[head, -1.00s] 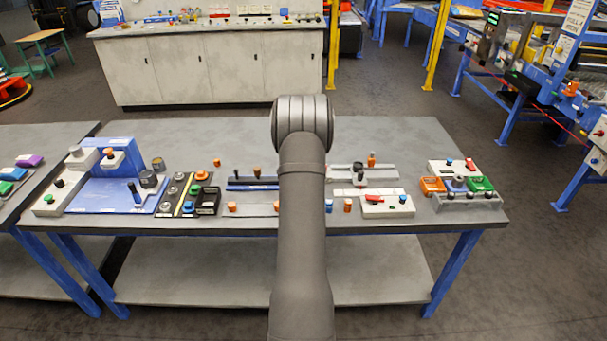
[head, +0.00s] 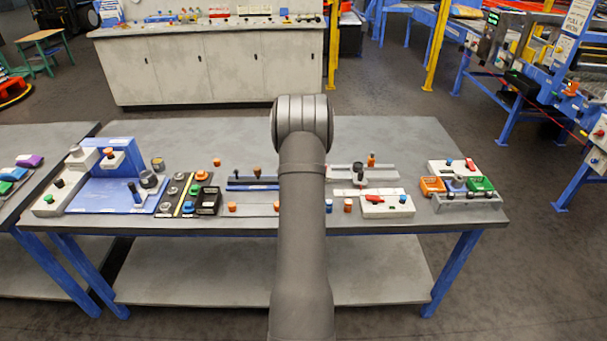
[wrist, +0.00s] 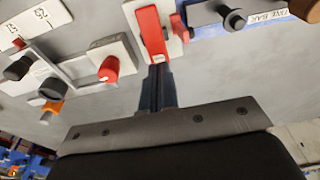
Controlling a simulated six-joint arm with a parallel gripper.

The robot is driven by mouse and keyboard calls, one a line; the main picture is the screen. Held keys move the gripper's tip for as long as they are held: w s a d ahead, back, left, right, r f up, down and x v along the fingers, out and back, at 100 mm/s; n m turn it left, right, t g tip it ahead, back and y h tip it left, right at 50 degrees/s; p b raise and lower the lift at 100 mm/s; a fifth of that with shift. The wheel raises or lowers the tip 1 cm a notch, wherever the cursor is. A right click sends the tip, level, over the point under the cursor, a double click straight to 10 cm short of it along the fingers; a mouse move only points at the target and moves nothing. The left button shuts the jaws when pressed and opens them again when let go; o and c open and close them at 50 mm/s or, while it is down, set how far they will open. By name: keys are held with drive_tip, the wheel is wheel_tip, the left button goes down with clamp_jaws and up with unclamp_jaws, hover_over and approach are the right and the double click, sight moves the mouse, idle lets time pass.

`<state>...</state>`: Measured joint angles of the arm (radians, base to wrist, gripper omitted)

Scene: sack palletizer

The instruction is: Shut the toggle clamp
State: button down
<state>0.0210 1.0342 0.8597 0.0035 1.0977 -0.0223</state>
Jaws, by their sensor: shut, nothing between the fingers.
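In the wrist view, a red lever (wrist: 151,32) on a pale base plate looks like the toggle clamp. A smaller red part (wrist: 179,27) sits just to its right. I cannot tell how far the lever is tilted. My gripper (wrist: 158,70) has its dark fingers shut with nothing between them. The fingertips are right at the lever's lower end in the picture; I cannot tell whether they touch. In the head view my own arm hides both the gripper and this clamp.
Beside the lever in the wrist view are a red knob (wrist: 108,69) on a pale plate and a slider with a black knob (wrist: 18,68). A blue rail (wrist: 215,25) with a black knob lies right. The table's back strip (head: 400,135) is clear.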

drive_tip(key=shift+f, duration=1.05)
idle(0.5)
drive_tip(key=shift+r, duration=3.55)
drive_tip(key=shift+f, duration=3.55)
drive_tip(key=shift+r, duration=0.1)
